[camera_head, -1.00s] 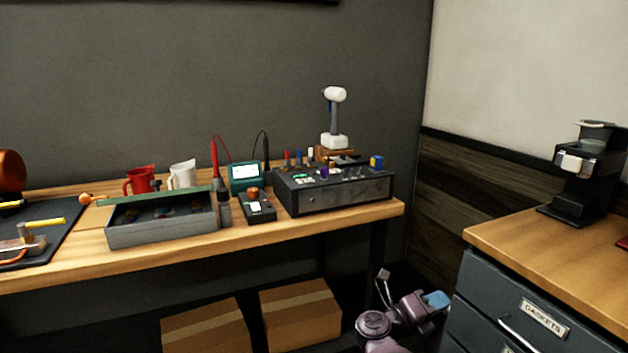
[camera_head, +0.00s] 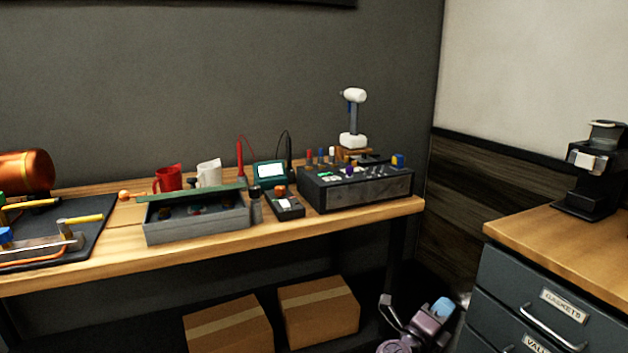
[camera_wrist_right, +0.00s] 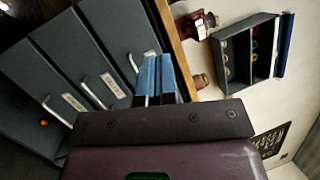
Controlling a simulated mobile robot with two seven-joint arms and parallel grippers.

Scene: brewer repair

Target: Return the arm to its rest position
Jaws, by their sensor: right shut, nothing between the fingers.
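My right gripper (camera_head: 444,308) is low in the head view, in front of the floor gap between the workbench and the drawer cabinet. Its blue fingertips are together and hold nothing. In the right wrist view the blue fingers (camera_wrist_right: 156,77) lie side by side, shut, in front of the cabinet drawers and the counter edge. My purple-grey right arm folds below, partly cut off by the bottom of the head view. My left gripper is not in view.
The grey drawer cabinet (camera_head: 520,290) with its wooden top stands close to the right of the gripper. A workbench (camera_head: 120,243) with a toolbox, meter and power box is at left. Cardboard boxes (camera_head: 318,310) sit beneath it. A black brewer (camera_head: 590,175) stands on the cabinet.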

